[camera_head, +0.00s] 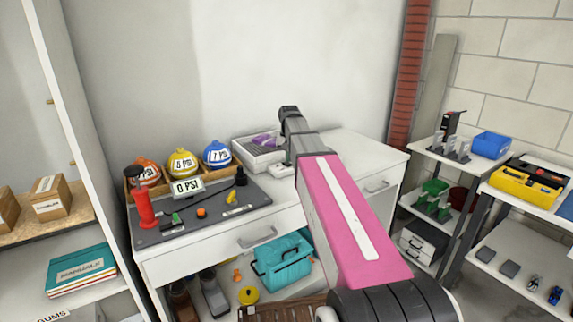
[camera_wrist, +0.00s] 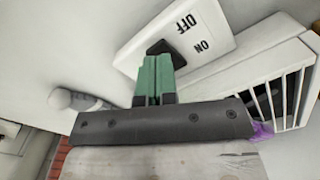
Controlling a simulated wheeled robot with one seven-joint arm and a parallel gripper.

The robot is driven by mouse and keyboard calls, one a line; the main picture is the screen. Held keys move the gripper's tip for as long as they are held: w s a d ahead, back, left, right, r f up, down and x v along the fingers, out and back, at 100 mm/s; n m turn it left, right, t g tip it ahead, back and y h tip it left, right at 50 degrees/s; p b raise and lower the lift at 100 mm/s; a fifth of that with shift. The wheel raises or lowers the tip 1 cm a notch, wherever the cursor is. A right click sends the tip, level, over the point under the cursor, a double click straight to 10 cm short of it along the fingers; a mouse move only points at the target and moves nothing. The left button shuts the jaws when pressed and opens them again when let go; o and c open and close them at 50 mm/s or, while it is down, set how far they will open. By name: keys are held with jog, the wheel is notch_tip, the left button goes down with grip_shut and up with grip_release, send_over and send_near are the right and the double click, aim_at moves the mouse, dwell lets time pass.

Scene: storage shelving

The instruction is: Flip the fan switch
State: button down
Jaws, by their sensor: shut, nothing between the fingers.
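The fan switch (camera_wrist: 185,38) is a white plate with a black toggle (camera_wrist: 163,47). It is marked OFF and ON, with the letters upside down in the wrist view. The toggle appears nearer the OFF mark, but my fingers partly cover it. My gripper (camera_wrist: 157,62) has green fingers, shut together and empty, with tips right at the toggle; I cannot tell whether they touch. In the head view a small white switch box (camera_head: 284,172) lies on the white cabinet top beside my arm. My gripper is mostly hidden there.
A white slotted container (camera_head: 258,150) with purple things stands beside the switch; its bars also show in the wrist view (camera_wrist: 285,95). Left are a dark mat (camera_head: 205,215), a red tool (camera_head: 143,205) and coloured PSI balls (camera_head: 182,163). The cabinet top is clear toward the right.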

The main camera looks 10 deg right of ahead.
jog(key=shift+f, duration=0.85)
dwell(0.4)
jog(key=shift+r, duration=3.5)
